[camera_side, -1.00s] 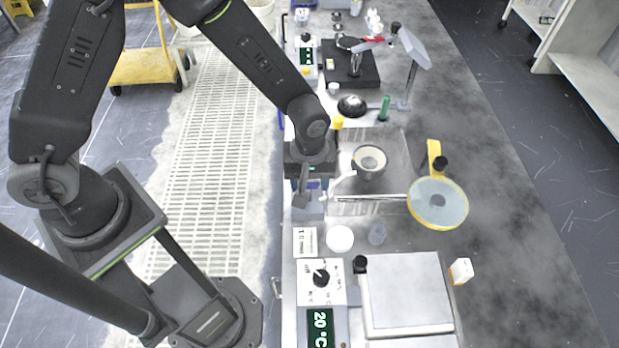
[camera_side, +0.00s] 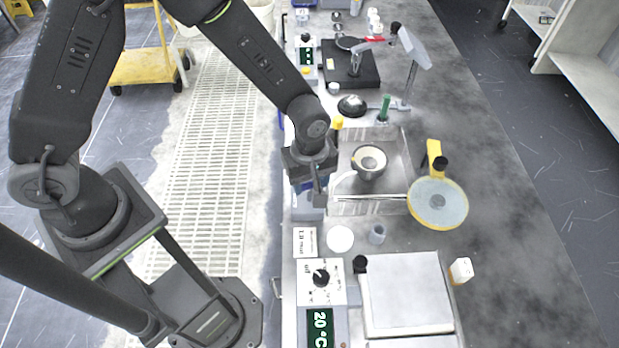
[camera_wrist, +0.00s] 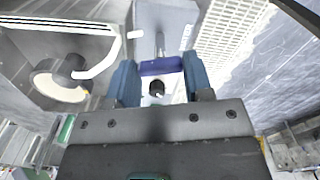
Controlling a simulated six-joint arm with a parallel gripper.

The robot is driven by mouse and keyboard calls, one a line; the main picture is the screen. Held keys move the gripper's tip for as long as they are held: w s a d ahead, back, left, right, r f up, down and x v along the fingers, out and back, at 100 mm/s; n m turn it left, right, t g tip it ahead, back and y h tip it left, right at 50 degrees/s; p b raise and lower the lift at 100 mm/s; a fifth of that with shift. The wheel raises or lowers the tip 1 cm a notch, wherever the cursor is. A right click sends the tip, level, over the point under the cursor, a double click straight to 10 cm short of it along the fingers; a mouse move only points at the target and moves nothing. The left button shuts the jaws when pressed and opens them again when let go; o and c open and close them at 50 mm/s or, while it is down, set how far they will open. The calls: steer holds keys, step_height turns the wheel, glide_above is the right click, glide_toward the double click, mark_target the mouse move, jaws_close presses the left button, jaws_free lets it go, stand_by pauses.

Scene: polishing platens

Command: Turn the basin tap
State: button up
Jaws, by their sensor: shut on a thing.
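My gripper (camera_side: 314,188) is at the left edge of the sink basin (camera_side: 372,207), pointing down. In the wrist view, the blue fingers of my gripper (camera_wrist: 160,72) are shut on the tap's purple-blue handle (camera_wrist: 160,66), which spans between them. In the side view the handle is mostly hidden by my gripper. The tap's white curved spout (camera_side: 343,181) reaches over the basin; it also shows in the wrist view (camera_wrist: 103,62).
A yellow-rimmed disc (camera_side: 438,203) lies right of the basin. A white round lid (camera_side: 340,239) and small grey cup (camera_side: 377,234) stand in front, near a dial unit (camera_side: 321,281) and flat plate (camera_side: 407,290). A green bottle (camera_side: 384,108) stands behind.

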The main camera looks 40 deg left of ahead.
mark_target(309, 183)
steer(key=n, duration=0.6)
steer(key=shift+n, duration=0.3)
steer(key=n, duration=0.6)
stand_by(0.4)
steer(key=o, duration=0.9)
steer(key=shift+r, duration=0.1)
step_height(309, 183, up, 14)
steer(key=shift+f, duration=0.2)
